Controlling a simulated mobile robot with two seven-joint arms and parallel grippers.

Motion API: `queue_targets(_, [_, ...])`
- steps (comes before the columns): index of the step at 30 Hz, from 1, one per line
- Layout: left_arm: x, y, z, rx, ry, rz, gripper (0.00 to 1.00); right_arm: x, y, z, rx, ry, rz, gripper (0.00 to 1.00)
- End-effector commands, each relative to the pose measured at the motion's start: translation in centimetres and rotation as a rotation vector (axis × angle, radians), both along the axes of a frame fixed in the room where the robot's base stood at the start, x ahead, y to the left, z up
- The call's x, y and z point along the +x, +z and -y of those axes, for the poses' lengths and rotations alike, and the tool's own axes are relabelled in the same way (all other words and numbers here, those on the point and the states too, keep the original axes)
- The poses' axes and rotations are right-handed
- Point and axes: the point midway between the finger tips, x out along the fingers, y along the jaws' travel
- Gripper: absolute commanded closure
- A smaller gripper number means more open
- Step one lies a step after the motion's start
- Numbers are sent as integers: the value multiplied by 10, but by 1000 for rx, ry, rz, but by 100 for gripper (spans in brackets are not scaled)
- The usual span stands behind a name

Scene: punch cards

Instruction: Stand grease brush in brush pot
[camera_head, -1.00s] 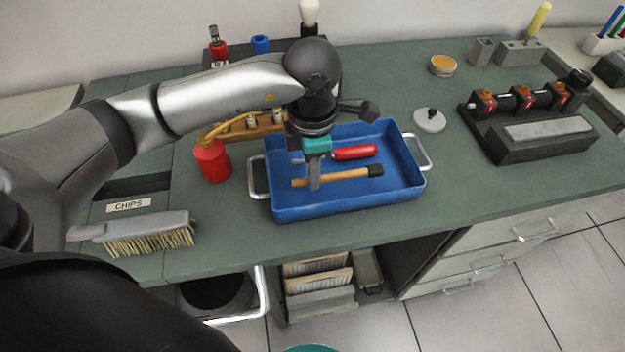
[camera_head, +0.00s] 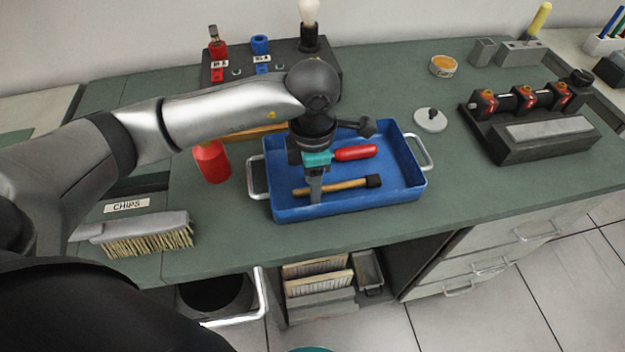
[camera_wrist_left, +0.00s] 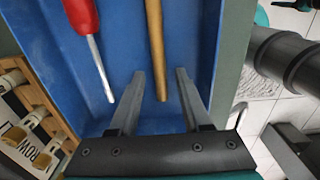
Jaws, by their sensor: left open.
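The grease brush (camera_head: 345,186), with a wooden handle and dark head, lies in the blue tray (camera_head: 290,214). Its handle (camera_wrist_left: 154,35) also shows in the left wrist view, running between the open finger tips. My left gripper (camera_head: 315,198) points down into the tray at the handle's left end. In the left wrist view my left gripper (camera_wrist_left: 160,78) is open, with one finger on each side of the handle. A small grey square holder (camera_head: 483,51) at the back right may be the brush pot; I cannot tell for sure. My right gripper is not in view.
A red screwdriver (camera_head: 355,153) lies behind the brush in the tray. A red bottle (camera_head: 211,162) and bench brush (camera_head: 150,233) are at left. A grey lid (camera_head: 430,119), a round tin (camera_head: 443,66) and a dark fixture (camera_head: 530,120) are at right. The bench front right is clear.

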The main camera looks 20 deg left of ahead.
Motion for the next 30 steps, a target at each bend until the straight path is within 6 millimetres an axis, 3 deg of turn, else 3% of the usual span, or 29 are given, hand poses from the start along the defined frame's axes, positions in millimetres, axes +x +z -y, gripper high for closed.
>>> queue_targets(6, [0, 6, 0, 0, 0, 0, 52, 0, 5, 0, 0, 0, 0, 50])
queue_targets(21, [0, 105, 0, 0, -1, 4, 52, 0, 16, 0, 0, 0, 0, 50])
queue_targets(30, [-1, 124, 0, 1, -1, 1, 52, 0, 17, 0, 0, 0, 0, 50])
